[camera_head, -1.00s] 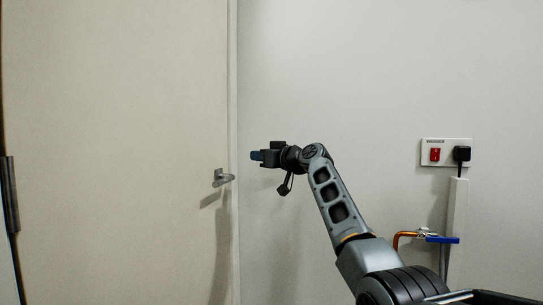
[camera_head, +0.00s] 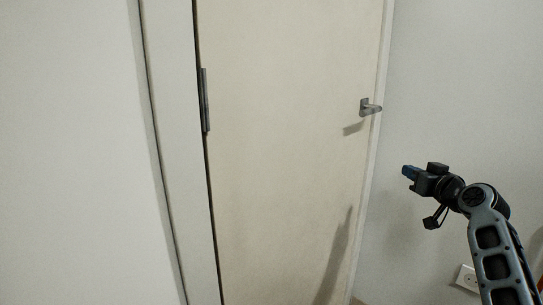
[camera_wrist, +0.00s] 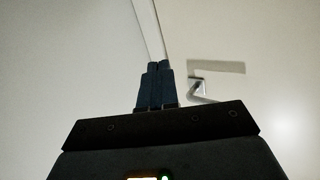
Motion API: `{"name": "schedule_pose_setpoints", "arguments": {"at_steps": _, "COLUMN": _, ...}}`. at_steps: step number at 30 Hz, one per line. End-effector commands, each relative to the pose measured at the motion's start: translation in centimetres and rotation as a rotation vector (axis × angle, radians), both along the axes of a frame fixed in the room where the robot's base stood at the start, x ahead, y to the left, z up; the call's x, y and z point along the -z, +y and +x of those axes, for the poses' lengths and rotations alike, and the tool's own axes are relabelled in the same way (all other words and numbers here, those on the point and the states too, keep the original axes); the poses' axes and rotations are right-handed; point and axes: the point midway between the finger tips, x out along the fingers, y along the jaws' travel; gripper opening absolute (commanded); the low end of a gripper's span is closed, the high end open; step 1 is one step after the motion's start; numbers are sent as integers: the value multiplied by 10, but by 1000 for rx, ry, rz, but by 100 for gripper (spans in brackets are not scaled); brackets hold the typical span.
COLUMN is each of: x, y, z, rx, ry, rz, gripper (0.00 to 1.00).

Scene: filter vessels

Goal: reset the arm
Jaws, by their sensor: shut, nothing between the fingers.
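My gripper (camera_head: 407,172) is at the right of the head view, at the end of my raised arm. It points left toward the door and is apart from it. In the wrist view my gripper (camera_wrist: 158,66) shows its two dark blue fingers together, with nothing between them. The door's lever handle (camera_head: 369,107) is above and left of my gripper in the head view. The handle also shows in the wrist view (camera_wrist: 198,87), to the right of the fingertips.
A closed cream door (camera_head: 285,150) fills the middle of the head view, with a hinge (camera_head: 204,100) on its left edge. A white wall socket (camera_head: 467,278) is low at the right, near my arm. Bare wall (camera_head: 70,150) is at the left.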

Motion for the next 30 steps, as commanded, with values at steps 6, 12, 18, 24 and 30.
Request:
{"name": "schedule_pose_setpoints", "arguments": {"at_steps": 6, "x": 105, "y": 29, "z": -67, "rx": 66, "ry": 58, "rz": 17, "gripper": 0}}
{"name": "schedule_pose_setpoints", "arguments": {"at_steps": 12, "x": 176, "y": 54, "z": -141, "rx": 117, "ry": 95, "rz": 19, "gripper": 0}}
{"name": "schedule_pose_setpoints", "arguments": {"at_steps": 18, "x": 226, "y": 78, "z": -225, "rx": 157, "ry": 125, "rz": 11, "gripper": 0}}
{"name": "schedule_pose_setpoints", "arguments": {"at_steps": 24, "x": 254, "y": 99, "z": -313, "rx": 185, "ry": 147, "rz": -4, "gripper": 0}}
{"name": "schedule_pose_setpoints", "arguments": {"at_steps": 30, "x": 261, "y": 117, "z": -402, "rx": 198, "ry": 161, "rz": -23, "gripper": 0}}
